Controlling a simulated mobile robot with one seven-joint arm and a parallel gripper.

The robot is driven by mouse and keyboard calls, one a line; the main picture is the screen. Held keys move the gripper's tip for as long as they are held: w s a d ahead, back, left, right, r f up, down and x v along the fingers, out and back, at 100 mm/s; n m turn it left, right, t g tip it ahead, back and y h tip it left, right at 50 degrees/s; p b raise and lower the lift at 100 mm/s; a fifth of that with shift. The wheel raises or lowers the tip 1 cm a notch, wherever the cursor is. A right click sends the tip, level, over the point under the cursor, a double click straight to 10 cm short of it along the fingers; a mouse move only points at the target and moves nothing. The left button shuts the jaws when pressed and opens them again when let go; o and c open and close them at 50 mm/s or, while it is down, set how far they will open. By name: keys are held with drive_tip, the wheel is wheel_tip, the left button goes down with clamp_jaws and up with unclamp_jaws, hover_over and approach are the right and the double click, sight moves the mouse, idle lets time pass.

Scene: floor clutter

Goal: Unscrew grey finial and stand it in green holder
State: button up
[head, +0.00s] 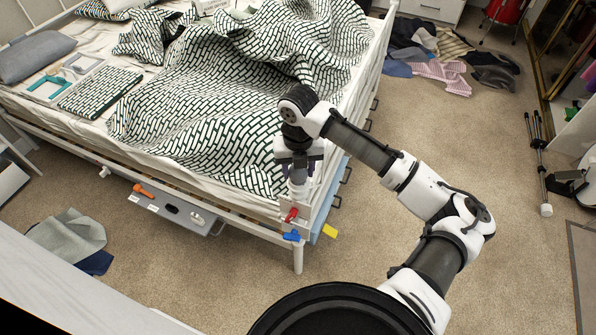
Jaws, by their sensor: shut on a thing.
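My gripper (298,168) points down over the near corner post of the bed and is shut on the grey finial (298,187) at the top of that post. The gripper hides much of the finial, and I cannot tell whether it is still threaded on or lifted free. A teal-green square frame (45,88), which looks like the green holder, lies on the far left of the bed, well away from my gripper.
A pale grey frame (84,64) and a folded patterned cloth (100,91) lie beside the green one. A rumpled patterned blanket (205,120) covers much of the bed. Red (291,215), blue (291,236) and yellow (330,231) parts stick out near the post.

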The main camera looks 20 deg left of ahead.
drive_tip(key=shift+n+b, duration=1.1)
drive_tip(key=shift+n, duration=1.9)
drive_tip(key=shift+r+p, duration=0.55)
drive_tip(key=shift+r, duration=0.2)
drive_tip(key=shift+r+p, duration=0.7)
drive_tip(key=shift+r, duration=0.3)
drive_tip(key=shift+f, duration=0.1)
